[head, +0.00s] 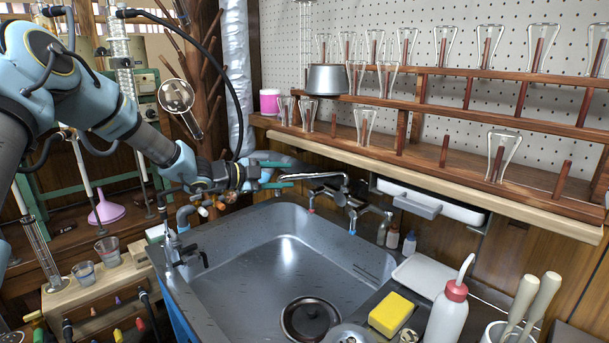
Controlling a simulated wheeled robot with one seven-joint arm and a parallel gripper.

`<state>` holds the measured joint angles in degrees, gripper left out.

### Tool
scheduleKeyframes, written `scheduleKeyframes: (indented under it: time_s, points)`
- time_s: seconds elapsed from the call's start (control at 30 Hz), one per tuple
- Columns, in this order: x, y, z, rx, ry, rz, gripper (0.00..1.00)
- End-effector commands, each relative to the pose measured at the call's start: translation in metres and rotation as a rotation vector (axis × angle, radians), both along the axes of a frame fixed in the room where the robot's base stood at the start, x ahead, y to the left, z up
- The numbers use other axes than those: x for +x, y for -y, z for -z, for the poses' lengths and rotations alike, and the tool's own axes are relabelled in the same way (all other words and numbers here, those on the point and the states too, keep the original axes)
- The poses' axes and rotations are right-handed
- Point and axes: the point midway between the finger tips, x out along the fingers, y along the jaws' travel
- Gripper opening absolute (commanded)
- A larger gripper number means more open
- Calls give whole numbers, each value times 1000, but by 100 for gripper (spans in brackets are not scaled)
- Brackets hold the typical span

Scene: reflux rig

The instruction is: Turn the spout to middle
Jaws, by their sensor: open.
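The chrome spout (335,189) rises at the back edge of the steel sink (262,240). It appears swung toward the left, but its exact angle is hard to tell. A tap with a red mark (312,201) and one with a blue mark (352,221) stand beside its base. My gripper (303,170) comes in from the left above the sink's back edge. Its teal fingers are apart and point right, with the tips close to the spout. I cannot tell whether they touch it. Nothing shows between the fingers.
A wooden rack (470,150) with several flasks runs along the back wall. A yellow sponge (391,313) and a white wash bottle (448,312) stand at the right front. The space above the basin is clear.

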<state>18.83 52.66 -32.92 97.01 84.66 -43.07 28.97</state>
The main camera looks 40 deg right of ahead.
Motion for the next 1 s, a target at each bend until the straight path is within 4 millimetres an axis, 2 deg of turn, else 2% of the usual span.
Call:
scheduleKeyframes:
  time_s: [0.2,0.4,0.8,1.0]
  points:
    - [-9,40,7,1,-3,1,52]
    - [-12,62,13,2,-3,-1,52]
    - [-13,69,16,3,-1,-2,52]
    - [-13,69,16,3,-1,-2,30]
